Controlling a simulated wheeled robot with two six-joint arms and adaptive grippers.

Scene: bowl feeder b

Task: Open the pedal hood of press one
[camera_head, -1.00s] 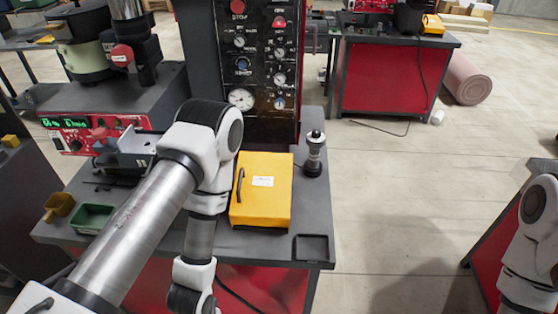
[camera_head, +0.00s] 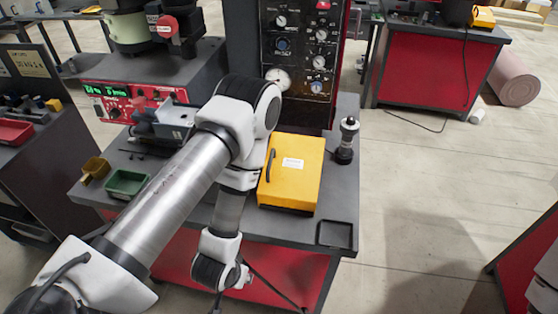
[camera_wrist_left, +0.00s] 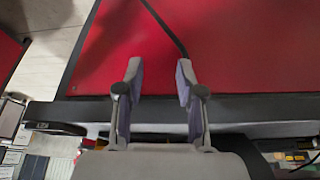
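A yellow hood (camera_head: 292,174) with a black handle (camera_head: 270,165) and a white label sits shut on the grey bench top (camera_head: 270,218), in front of the black press panel (camera_head: 298,50). My left arm crosses the left part of the bench and bends down in front of its edge, left of the hood. In the left wrist view my left gripper (camera_wrist_left: 159,75) is open and empty, its fingers apart before the bench's red front panel (camera_wrist_left: 110,45). It is below and apart from the hood.
A black-and-silver knobbed post (camera_head: 346,142) stands right of the hood, and a shallow black tray (camera_head: 335,234) lies at the front right corner. Green (camera_head: 127,182) and yellow (camera_head: 95,168) bins sit at the left. The floor right of the bench is open.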

